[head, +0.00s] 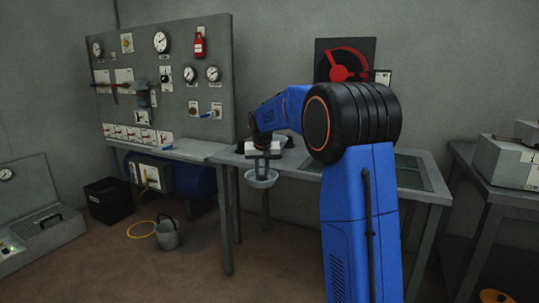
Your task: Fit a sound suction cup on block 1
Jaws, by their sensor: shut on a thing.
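My gripper (262,168) hangs over the front edge of the middle table, pointing down. It is shut on a pale grey, bowl-shaped thing (261,181), which looks like a suction cup. It is too small to tell whether the cup is sound or damaged. The cup appears in front of the table edge, clear of the tabletop. I cannot make out block 1 for sure; my arm hides part of the table behind it.
The middle table (308,167) has a dark panel set in its right part. A gauge board (180,88) stands at left. A bucket (167,234) and black bin (106,200) are on the floor. A side table (480,182) at right bears grey boxes (507,160).

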